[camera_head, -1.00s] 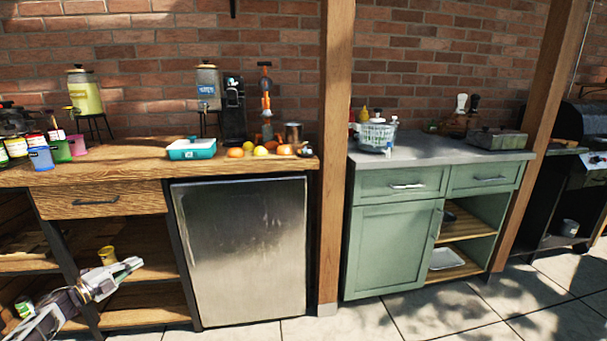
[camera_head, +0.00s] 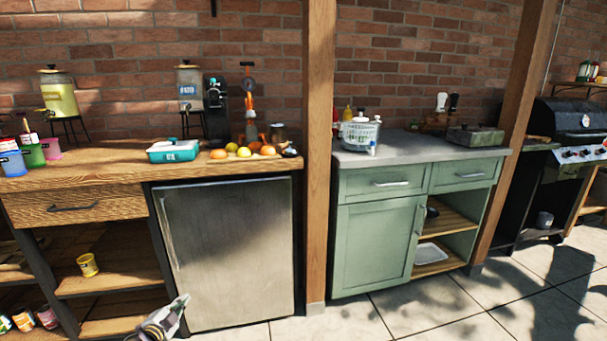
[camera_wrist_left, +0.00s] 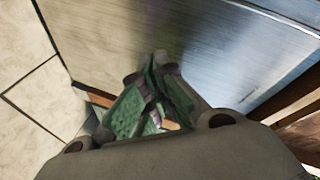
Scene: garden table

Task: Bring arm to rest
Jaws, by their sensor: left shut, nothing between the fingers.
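My left gripper (camera_head: 178,308) is at the bottom edge of the head view, low in front of the steel fridge door (camera_head: 232,250). It looks closed and empty. In the left wrist view its green-padded fingers (camera_wrist_left: 152,100) are together with nothing held, with the steel door (camera_wrist_left: 235,45) and pale floor tiles (camera_wrist_left: 25,75) beyond them. I cannot tell the exact gap to the door. My right gripper is not in view.
A wooden counter (camera_head: 90,178) bears drink dispensers, a teal box (camera_head: 174,151) and fruit. Open shelves with a yellow cup (camera_head: 87,265) are at left. A wooden post (camera_head: 319,200), a green cabinet (camera_head: 375,245) and a grill (camera_head: 570,125) stand right. Tiled floor (camera_head: 430,300) in front is clear.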

